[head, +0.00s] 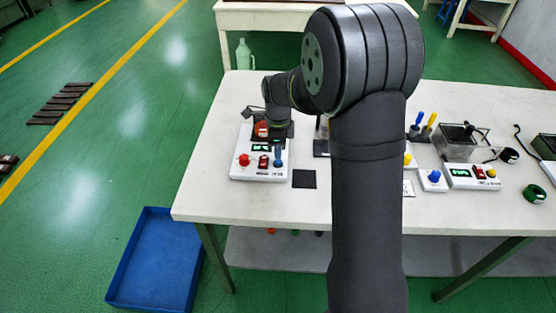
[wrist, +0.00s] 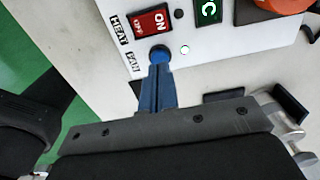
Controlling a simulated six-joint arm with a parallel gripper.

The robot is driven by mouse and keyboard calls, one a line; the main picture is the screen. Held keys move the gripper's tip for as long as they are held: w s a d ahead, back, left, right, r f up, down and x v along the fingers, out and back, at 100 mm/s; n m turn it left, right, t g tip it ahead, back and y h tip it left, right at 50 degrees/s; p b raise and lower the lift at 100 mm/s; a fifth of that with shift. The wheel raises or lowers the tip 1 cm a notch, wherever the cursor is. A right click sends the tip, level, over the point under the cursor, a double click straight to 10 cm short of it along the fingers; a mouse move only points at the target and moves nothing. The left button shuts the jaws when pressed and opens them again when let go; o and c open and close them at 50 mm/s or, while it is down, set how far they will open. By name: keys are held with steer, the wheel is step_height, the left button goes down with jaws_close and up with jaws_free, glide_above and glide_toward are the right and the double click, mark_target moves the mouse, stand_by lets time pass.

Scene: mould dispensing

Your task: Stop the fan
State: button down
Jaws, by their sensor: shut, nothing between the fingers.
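The white control box (head: 246,174) stands on the left part of the table, with a green-lit display and a red rocker switch marked ON/OFF (wrist: 151,22) labelled HEAT. Below that switch in the wrist view is a round blue knob (wrist: 159,53) beside the label FAN. A small pale indicator light (wrist: 184,49) sits to its right. My gripper (wrist: 159,68) is shut and empty, its narrow blue fingers pointing at the knob. The tips meet or overlap the knob's lower edge in the picture; I cannot tell if they touch. In the head view, my wrist is above the box.
A red knob (head: 243,160) is on the box's left side. A black square pad (head: 304,179) lies to its right. Farther right are another control box (head: 472,178), a clear tank (head: 456,146) and a green tape roll (head: 534,194). My arm hides the table's middle.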

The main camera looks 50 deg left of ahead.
steer(key=shift+f, duration=1)
stand_by(0.3)
step_height(320, 180, up, 11)
stand_by(1.1)
stand_by(0.5)
step_height(320, 180, down, 9)
steer(key=shift+f, duration=0.1)
stand_by(0.4)
